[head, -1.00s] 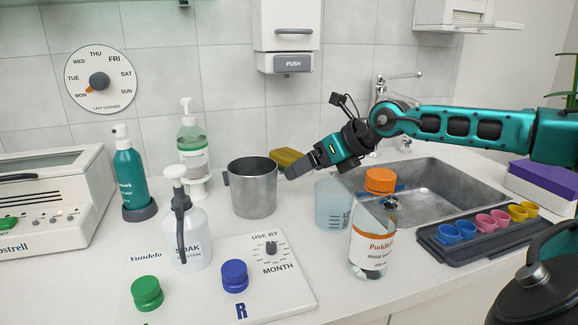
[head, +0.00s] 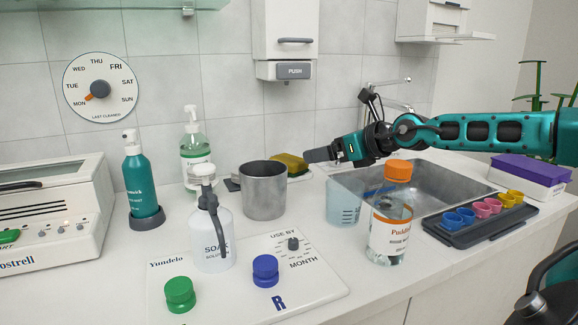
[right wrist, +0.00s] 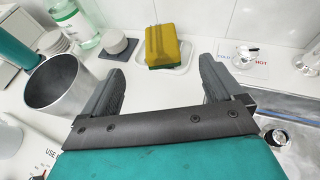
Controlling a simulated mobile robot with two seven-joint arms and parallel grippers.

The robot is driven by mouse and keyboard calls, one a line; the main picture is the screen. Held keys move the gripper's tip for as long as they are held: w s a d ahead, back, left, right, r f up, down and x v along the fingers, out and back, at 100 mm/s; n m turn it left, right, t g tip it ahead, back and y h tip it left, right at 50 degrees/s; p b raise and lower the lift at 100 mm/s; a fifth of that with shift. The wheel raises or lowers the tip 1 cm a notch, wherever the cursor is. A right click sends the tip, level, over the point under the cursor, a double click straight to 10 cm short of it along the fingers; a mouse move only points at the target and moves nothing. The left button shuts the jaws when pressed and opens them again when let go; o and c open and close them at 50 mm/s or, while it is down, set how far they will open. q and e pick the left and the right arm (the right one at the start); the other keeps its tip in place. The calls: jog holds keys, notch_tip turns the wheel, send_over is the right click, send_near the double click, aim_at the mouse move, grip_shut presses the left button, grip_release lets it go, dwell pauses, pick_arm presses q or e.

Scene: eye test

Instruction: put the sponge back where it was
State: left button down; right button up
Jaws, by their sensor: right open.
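The sponge (head: 291,162) is yellow with a green underside. It rests on a small white dish (head: 300,177) at the back of the counter, behind the grey metal cup, which hides part of it in the head view. In the right wrist view the sponge (right wrist: 162,44) lies ahead of the fingertips, on the white dish (right wrist: 180,66). My right gripper (head: 309,156) is just to the right of the sponge in the head view. In the right wrist view my right gripper (right wrist: 160,68) has its fingers wide apart, with nothing between them.
The metal cup (head: 264,193) stands close to the left finger in the right wrist view. A clear measuring jug (head: 344,201), an orange-capped bottle (head: 390,232) and the sink (head: 440,180) lie under or beside my right arm. A green soap bottle (head: 196,155) stands at the back left.

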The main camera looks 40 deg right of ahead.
aim_at(292, 159)
jog(key=shift+x, duration=0.85)
jog(key=shift+w+a+f, duration=0.15)
jog(key=shift+w+f, duration=0.1)
jog(key=shift+w, duration=0.15)
jog(key=shift+w+f, duration=0.35)
jog(key=shift+w, duration=0.6)
jog(key=shift+w+f+p, duration=0.25)
jog(key=shift+w+p, duration=0.15)
jog(key=shift+w, duration=0.3)
jog(key=shift+x, duration=2.85)
jog(key=shift+f, duration=0.15)
jog(key=shift+s, duration=0.1)
jog(key=shift+c, duration=0.2)
